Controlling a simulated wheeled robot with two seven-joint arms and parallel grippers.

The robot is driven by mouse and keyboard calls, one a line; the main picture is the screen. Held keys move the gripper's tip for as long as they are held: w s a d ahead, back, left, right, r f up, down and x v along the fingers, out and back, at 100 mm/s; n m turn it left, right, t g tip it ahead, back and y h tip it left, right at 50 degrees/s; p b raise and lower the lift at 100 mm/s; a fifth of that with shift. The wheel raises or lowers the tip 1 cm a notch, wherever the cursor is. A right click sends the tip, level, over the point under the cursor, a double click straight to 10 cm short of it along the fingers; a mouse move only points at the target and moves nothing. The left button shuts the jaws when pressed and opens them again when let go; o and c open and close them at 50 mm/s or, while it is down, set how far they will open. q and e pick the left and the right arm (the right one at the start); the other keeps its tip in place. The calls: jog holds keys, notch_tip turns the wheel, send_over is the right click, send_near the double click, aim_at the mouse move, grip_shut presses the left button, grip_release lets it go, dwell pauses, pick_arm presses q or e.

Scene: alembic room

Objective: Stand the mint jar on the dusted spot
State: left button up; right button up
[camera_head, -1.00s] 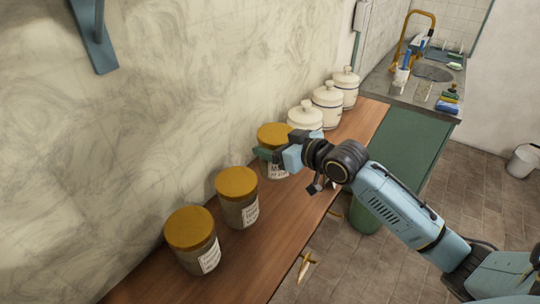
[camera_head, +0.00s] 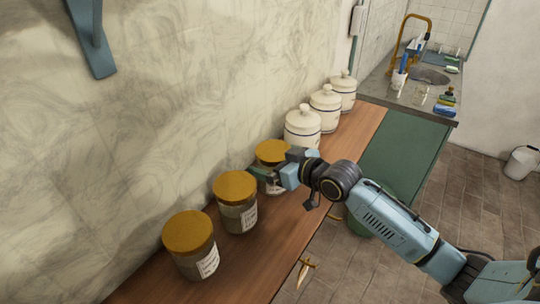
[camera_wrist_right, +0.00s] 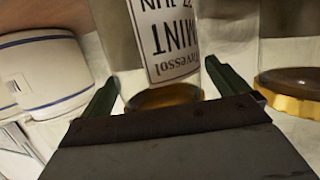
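The mint jar (camera_head: 272,153) is a glass jar with a gold lid and a white label, upright at the wooden counter between another gold-lidded jar and the white canisters. Its label reads MINT, upside down, in the right wrist view (camera_wrist_right: 165,45). My right gripper (camera_head: 268,175) has one finger on each side of the jar, seemingly touching the glass. I cannot tell whether the jar's base touches the wood. No dusted spot can be made out; the jar and gripper cover the wood there. My left gripper is not in view.
Two more gold-lidded jars, a middle one (camera_head: 236,205) and a near one (camera_head: 190,245), stand along the wooden counter (camera_head: 245,262). Several white canisters (camera_head: 303,127) stand beyond the mint jar. The wall (camera_head: 180,110) runs close behind. A sink (camera_head: 430,75) is farther back.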

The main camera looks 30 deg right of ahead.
jog(key=shift+r, duration=0.1)
jog(key=shift+w+r, duration=0.1)
jog(key=shift+r, duration=0.2)
jog(key=v, duration=1.1)
jog(key=shift+d, duration=0.2)
jog(key=shift+f, duration=0.1)
